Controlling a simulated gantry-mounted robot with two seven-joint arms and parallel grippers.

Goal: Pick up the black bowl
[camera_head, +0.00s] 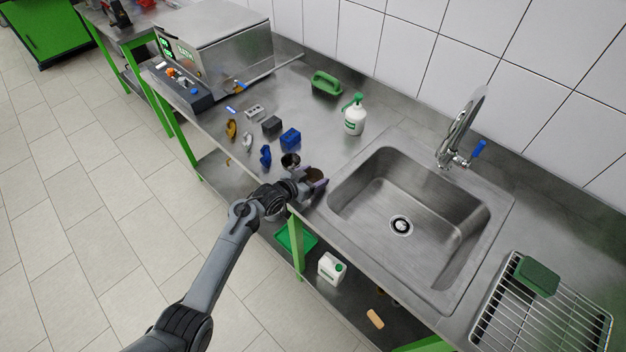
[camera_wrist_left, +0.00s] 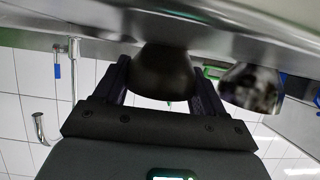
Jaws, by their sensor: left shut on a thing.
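The black bowl (camera_wrist_left: 162,74) sits between the two fingers of my left gripper (camera_wrist_left: 163,82) in the left wrist view. The fingers are shut on it, one on each side. In the head view, my left gripper (camera_head: 313,182) is at the counter's front edge, left of the sink, with the dark bowl (camera_head: 315,174) partly hidden by the fingers. The bowl appears to be at the counter surface; I cannot tell whether it touches it. My right gripper is not in view.
A shiny dark cup (camera_head: 290,160) stands close beside my left gripper, also in the wrist view (camera_wrist_left: 252,88). The sink (camera_head: 410,215) is right. A soap bottle (camera_head: 354,118) stands behind.

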